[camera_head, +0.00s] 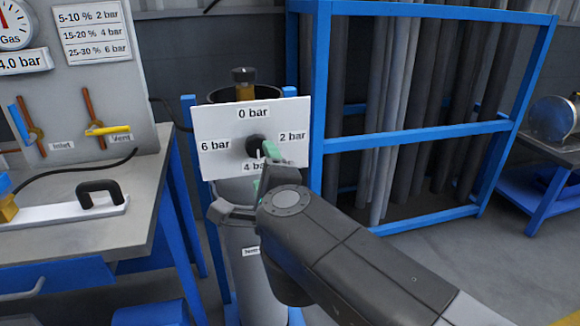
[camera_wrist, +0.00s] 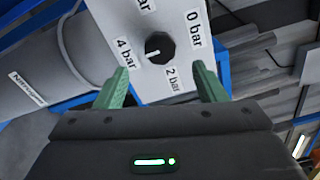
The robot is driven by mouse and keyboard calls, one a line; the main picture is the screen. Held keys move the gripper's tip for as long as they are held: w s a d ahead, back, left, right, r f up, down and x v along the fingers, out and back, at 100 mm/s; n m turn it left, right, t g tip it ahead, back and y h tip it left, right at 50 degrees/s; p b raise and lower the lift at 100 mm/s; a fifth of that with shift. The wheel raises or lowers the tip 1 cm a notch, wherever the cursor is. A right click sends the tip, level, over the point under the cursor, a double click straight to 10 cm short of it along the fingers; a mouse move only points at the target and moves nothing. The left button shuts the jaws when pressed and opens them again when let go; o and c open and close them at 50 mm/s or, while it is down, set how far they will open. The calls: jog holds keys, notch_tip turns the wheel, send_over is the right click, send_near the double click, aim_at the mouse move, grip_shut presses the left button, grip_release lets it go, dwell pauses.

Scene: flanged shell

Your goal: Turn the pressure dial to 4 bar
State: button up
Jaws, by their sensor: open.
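The pressure dial is a round black knob (camera_head: 256,146) on a white plate (camera_head: 213,122) marked 0, 2, 4 and 6 bar. In the wrist view the knob (camera_wrist: 160,45) has a white mark that points toward the 4 bar label (camera_wrist: 126,53). In the head view my gripper partly covers the 4 bar label. My gripper (camera_wrist: 160,74) has two green fingers spread apart with nothing between them. In the wrist view the knob shows beyond the fingertips, roughly centred between them. Whether a finger touches the plate cannot be told.
The plate is fixed in front of a grey cylinder (camera_head: 243,245). A workbench (camera_head: 140,205) with a black-handled white tool (camera_head: 98,198) stands at left, below a panel with a gauge (camera_head: 12,28) and a table of percentages and bars (camera_head: 94,32). A blue rack (camera_head: 420,140) of grey tubes stands at right.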

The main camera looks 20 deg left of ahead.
aim_at(257, 149)
jog(key=shift+p+v, duration=0.65)
jog(key=shift+v, duration=1.6)
jog(key=shift+w+f, duration=0.1)
jog(key=shift+w, duration=0.05)
jog(key=b+x, duration=0.5)
jog(key=x, duration=0.6)
jog(key=shift+w+a+f, duration=0.1)
jog(key=shift+w+a, duration=0.15)
jog(key=shift+a, duration=0.05)
jog(key=shift+b+x, duration=0.5)
jog(key=shift+x, duration=0.4)
jog(key=shift+r, duration=0.2)
